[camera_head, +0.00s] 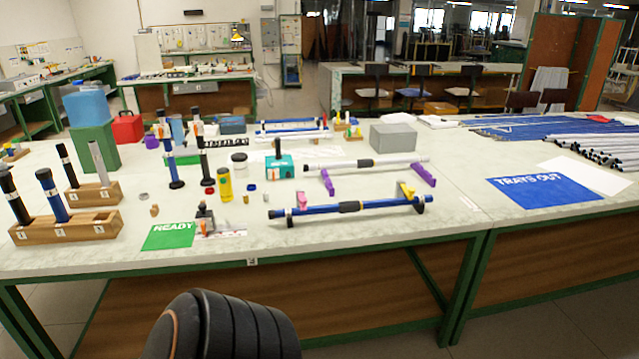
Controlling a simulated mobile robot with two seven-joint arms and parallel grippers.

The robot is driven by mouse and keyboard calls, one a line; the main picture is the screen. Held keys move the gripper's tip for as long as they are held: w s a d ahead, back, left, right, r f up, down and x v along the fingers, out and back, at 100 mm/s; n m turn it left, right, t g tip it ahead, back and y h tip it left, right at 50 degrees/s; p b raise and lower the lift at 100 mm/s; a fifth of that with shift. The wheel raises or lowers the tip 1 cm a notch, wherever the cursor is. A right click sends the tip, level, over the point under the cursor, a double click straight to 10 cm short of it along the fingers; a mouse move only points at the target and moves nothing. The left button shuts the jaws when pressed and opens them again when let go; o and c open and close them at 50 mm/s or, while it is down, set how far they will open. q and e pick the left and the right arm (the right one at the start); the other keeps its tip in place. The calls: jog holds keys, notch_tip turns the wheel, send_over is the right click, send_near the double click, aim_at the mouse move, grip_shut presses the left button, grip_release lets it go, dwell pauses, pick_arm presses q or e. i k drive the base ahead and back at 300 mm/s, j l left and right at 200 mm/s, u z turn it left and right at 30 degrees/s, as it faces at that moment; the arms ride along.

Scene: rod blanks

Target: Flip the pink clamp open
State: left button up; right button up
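The pink clamp (302,200) is small and sits near the left end of a blue rod (378,204) with a black middle band, close to the front of the table. It stands up at the rod; the view is too small to tell whether its flap is open or shut. A yellow clamp (407,190) sits near the rod's right end and looks tilted up. Neither gripper is in view. Only a dark, rounded part of my own body shows at the bottom.
A white rod (390,162) on purple supports lies behind the blue one. A green READY mat (168,237), a yellow bottle (225,184) and a wooden block with upright rods (82,228) are to the left. A blue TRAYS OUT mat (545,196) lies right. The front right tabletop is clear.

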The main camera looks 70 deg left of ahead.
aim_at(302, 201)
jog(key=u, duration=2.05)
jog(key=i+l, duration=0.05)
